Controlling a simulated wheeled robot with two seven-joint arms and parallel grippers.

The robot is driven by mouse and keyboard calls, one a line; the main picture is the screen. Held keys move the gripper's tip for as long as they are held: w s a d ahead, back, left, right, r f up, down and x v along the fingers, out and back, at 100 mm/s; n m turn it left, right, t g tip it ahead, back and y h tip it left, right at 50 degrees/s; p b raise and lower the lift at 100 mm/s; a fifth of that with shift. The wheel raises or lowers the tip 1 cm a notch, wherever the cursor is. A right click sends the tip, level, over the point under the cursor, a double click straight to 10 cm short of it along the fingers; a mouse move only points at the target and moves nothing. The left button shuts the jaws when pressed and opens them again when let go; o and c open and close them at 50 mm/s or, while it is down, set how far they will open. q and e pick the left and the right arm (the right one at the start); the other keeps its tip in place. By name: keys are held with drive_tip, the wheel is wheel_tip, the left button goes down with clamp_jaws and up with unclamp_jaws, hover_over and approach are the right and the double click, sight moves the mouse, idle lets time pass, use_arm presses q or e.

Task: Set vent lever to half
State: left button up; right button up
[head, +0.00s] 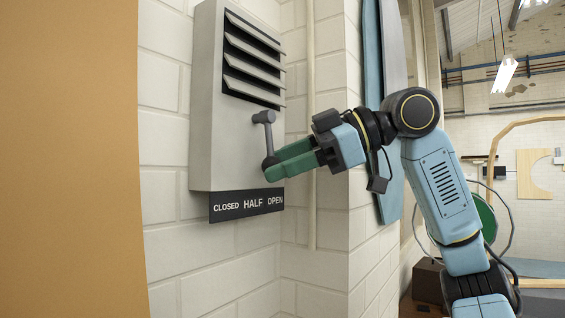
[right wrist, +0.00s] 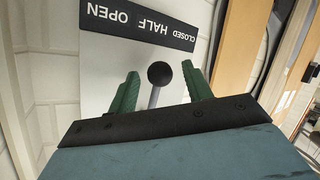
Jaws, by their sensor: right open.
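The vent lever (head: 266,138) is a grey rod on the front of the grey vent box (head: 208,95). It hangs roughly straight down and ends in a dark ball knob, which shows in the right wrist view (right wrist: 160,74). A black label (head: 240,206) below reads CLOSED, HALF, OPEN. In the wrist view the knob stands close to the word HALF; its exact setting is hard to tell. My right gripper (head: 284,161) is open at the knob. Its green fingers stand on either side of the knob, with gaps visible in the wrist view. My left gripper is out of view.
A white brick wall (head: 165,150) carries the vent box, with a wall corner and a thin vertical pipe (head: 310,120) just to its right. A tan panel (head: 70,160) fills the left side. Blue boards (head: 375,60) stand behind my right arm.

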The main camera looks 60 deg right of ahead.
drive_tip(key=p+v, duration=0.1)
drive_tip(key=v, duration=1.2)
drive_tip(key=shift+p, duration=0.3)
drive_tip(key=shift+f, duration=0.1)
